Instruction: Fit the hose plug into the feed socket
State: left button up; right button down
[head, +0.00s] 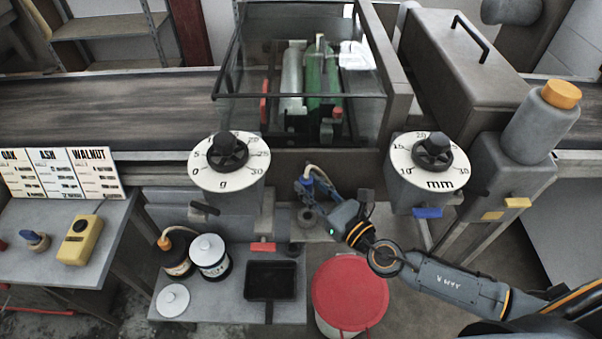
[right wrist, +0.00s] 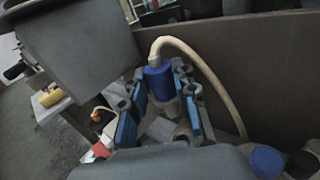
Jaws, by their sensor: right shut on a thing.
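The hose plug (right wrist: 158,82) is blue with a cream hose arching from its top. It is between the fingers of my right gripper (right wrist: 165,100), which is shut on it. In the head view my right gripper (head: 312,192) holds the plug (head: 306,184) below and between the two dials, close to the machine front. A dark grey round fitting (head: 307,218) lies just below the fingers on a narrow ledge; it may be the feed socket. I cannot tell whether the plug touches it. The plug's lower end is hidden by the fingers. My left gripper is not in view.
The gram dial (head: 231,162) and the millimetre dial (head: 430,161) stand either side of the gripper. A red-lidded bucket (head: 350,292) is below my right arm. A low shelf (head: 222,308) holds jars and a black tray (head: 273,281). A yellow device (head: 80,240) lies left.

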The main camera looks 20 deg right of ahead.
jog(key=shift+s+d+r, duration=0.2)
jog(key=shift+s+d, duration=0.05)
jog(key=shift+s, duration=0.3)
jog(key=shift+w+a+f+b, duration=0.1)
jog(key=shift+w+f+b, duration=0.1)
jog(key=shift+f+b, duration=0.3)
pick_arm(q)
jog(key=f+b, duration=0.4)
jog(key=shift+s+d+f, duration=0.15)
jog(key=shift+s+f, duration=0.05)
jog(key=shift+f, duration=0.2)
pick_arm(e)
send_over(312, 220)
notch_tip(312, 220, down, 4)
jog(key=shift+f, duration=0.15)
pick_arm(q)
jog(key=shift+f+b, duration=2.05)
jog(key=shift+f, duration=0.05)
pick_arm(e)
jog(key=shift+f, duration=2.05)
jog(key=c, duration=1)
grip_release()
jog(key=shift+o, duration=0.2)
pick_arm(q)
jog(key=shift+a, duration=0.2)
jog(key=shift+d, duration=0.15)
pick_arm(e)
jog(key=v, duration=1.2)
